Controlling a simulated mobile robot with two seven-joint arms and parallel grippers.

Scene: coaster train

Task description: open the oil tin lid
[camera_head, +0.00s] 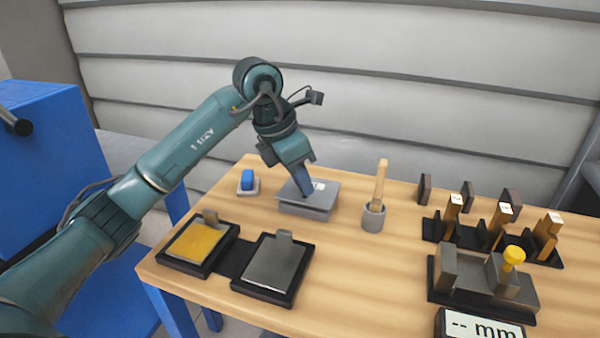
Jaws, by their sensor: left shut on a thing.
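The oil tin (304,211) is a low grey box at the back middle of the table. Its flat grey lid (328,196) lies over the body, with a small white label near its back edge. A dark line shows between lid and body; I cannot tell whether the lid is raised. My left gripper (307,194) reaches down from above onto the lid and is shut on it. The fingers hide part of the lid and the spot they grip. My right gripper is not in view.
A yellow pad (200,241) and a grey pad (271,265) lie in front. Dark fixtures (485,277) fill the right side.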

